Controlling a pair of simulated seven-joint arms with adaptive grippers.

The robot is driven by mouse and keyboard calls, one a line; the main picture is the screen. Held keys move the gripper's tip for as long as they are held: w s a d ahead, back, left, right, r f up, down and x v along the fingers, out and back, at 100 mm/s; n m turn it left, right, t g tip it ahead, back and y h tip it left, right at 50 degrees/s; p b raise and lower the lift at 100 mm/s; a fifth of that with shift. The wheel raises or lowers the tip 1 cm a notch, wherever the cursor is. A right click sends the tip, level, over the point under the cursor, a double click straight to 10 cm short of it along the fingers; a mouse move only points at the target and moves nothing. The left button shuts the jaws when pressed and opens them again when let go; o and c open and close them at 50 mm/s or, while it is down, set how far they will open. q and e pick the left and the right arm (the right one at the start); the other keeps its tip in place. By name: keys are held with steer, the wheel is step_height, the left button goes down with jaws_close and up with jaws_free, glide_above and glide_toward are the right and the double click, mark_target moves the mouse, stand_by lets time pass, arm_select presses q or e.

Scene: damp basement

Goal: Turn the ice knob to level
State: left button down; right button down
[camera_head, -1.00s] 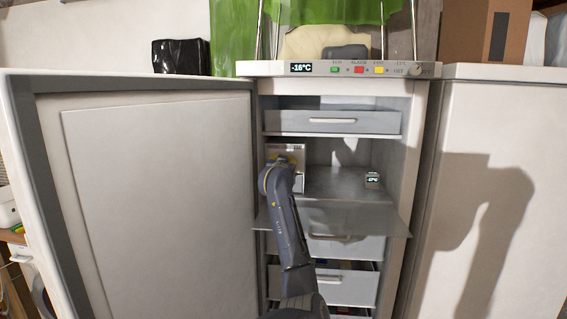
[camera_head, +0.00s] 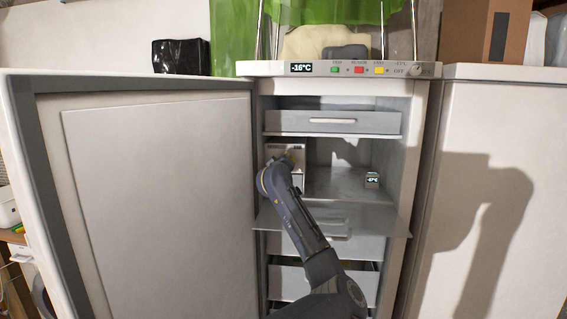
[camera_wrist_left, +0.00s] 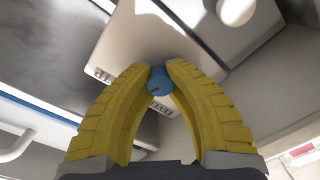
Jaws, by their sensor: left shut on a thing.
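The ice knob (camera_wrist_left: 158,86) is a small blue round knob with a dark mark, seen in the left wrist view on the face of a pale box (camera_wrist_left: 135,42). In the head view the pale box (camera_head: 297,151) sits at the left of the open freezer compartment. My arm hides the knob and most of the gripper there. My right gripper is not in view.
The freezer door (camera_head: 155,190) stands open at the left. A drawer (camera_head: 335,121) is above the compartment, and a translucent flap (camera_head: 385,221) juts out below it. A small display (camera_head: 372,180) stands on the shelf at right. The control panel (camera_head: 340,69) reads -16°C.

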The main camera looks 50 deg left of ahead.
arm_select(q)
steer(key=n, duration=1)
steer(key=shift+n, duration=0.4)
steer(key=n, duration=0.5)
steer(key=shift+h, duration=0.3)
steer(key=n, duration=0.5)
steer(key=shift+t, duration=0.3)
steer(key=shift+n, duration=0.3)
steer(key=c, duration=1.1)
jaws_free()
steer(key=shift+c, duration=0.2)
